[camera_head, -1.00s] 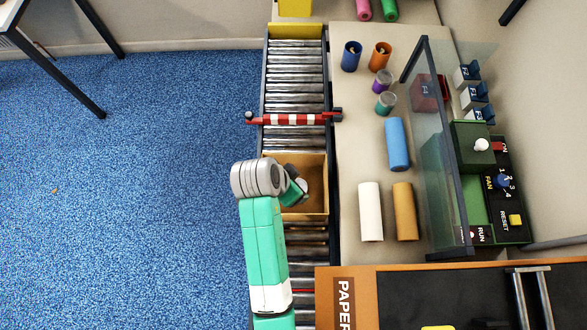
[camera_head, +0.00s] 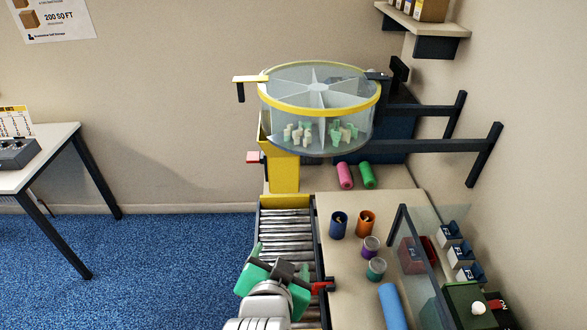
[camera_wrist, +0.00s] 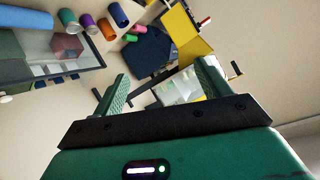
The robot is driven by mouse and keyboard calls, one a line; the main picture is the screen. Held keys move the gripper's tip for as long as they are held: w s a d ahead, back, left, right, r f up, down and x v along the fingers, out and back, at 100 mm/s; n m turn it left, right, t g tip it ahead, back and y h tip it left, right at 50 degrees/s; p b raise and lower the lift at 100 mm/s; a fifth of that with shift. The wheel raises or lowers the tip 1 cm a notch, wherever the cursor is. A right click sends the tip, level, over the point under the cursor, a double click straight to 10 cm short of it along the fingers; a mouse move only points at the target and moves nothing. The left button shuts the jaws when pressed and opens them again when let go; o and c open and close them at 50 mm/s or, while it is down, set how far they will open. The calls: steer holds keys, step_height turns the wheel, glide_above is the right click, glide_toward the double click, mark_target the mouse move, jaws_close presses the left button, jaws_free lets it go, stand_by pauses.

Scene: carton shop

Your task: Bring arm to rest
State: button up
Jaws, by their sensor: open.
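My gripper (camera_head: 277,272) is in the lower middle of the head view, in front of the roller conveyor (camera_head: 284,222). In the wrist view my gripper (camera_wrist: 163,72) has its two green fingers spread wide, with nothing between them. The fingers point out over the room, towards the back wall and the drum. My grey wrist hides part of the rollers. The open carton seen earlier is not visible now.
A clear drum (camera_head: 318,108) with yellow rims holds green and cream pieces above the conveyor's far end. The counter on the right bears a blue cup (camera_head: 339,224), an orange cup (camera_head: 366,222), a blue roll (camera_head: 392,306) and a glass screen (camera_head: 421,262).

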steer(key=s+d+r+n+t+p, duration=0.15)
steer(key=r+t, duration=0.25)
steer(key=r, duration=0.8)
steer(key=s+r+n+t, duration=0.1)
steer(key=s+r+t, duration=0.15)
steer(key=r, duration=1.05)
steer(key=s+r+n+t, duration=0.1)
steer(key=s+r+t, duration=0.2)
steer(key=s+r, duration=0.2)
steer(key=s+r+n+t+y+p, duration=0.1)
steer(key=s+r+n+t, duration=0.1)
steer(key=r, duration=0.7)
steer(key=s+t, duration=0.1)
steer(key=s, duration=0.1)
steer(key=shift+s+d+r+y, duration=0.3)
steer(key=shift+s+d+r, duration=0.05)
steer(key=shift+r, duration=0.05)
